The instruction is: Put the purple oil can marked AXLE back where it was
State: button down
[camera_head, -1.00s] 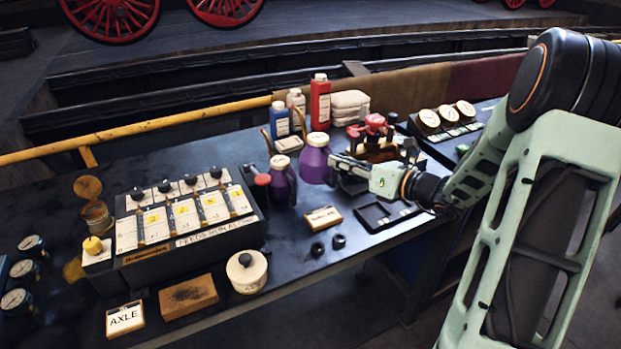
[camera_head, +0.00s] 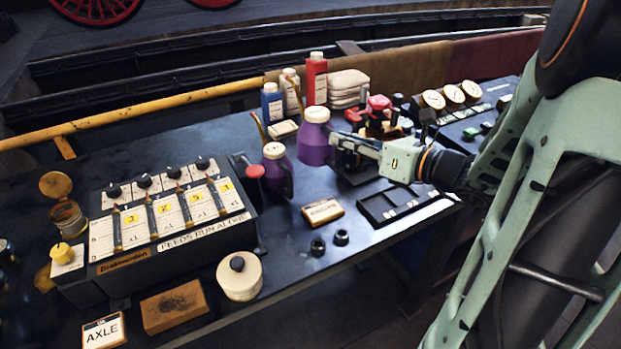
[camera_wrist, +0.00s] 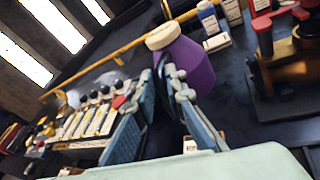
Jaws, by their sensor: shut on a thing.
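My gripper (camera_head: 338,145) is shut on a purple oil can (camera_head: 315,142) with a cream cap, holding it upright above the bench at the middle. In the wrist view this can (camera_wrist: 190,68) shows just beyond my gripper's fingers (camera_wrist: 163,78). No marking is readable on it. A second, darker purple can (camera_head: 277,175) with a cream cap and thin spout stands on the bench to its left. A card lettered AXLE (camera_head: 103,331) lies at the bench's near left. Another small wood-edged card (camera_head: 322,212) lies in front of the cans; its lettering is not readable.
Blue (camera_head: 272,103), white and red (camera_head: 317,80) bottles stand behind the cans, beside folded cloths (camera_head: 347,88). A red-handled fixture (camera_head: 380,112) stands close right. A feed box (camera_head: 165,225) fills the left. A black tray (camera_head: 392,204) and two small black rings lie in front.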

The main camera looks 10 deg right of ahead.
aim_at(333, 152)
jog(key=s+a+b, duration=0.1)
jog(key=s+b, duration=0.1)
jog(key=s, duration=0.3)
jog(key=w+f, duration=0.2)
jog(key=w, duration=0.2)
jog(key=w+f+b, duration=0.1)
jog(key=w+f, duration=0.2)
jog(key=w, duration=0.1)
jog(key=w+f, duration=0.3)
jog(key=w, duration=0.1)
jog(key=shift+w+d+f, duration=0.1)
jog(key=shift+w+d, duration=0.3)
jog(key=shift+w+f, duration=0.4)
jog(key=shift+f, duration=0.1)
jog(key=shift+w+f+b, duration=0.1)
jog(key=shift+f+b, duration=0.35)
jog(key=shift+f, duration=1.1)
jog(key=shift+f, duration=0.15)
jog(key=c, duration=2)
grip_release()
jog(key=shift+o, duration=0.2)
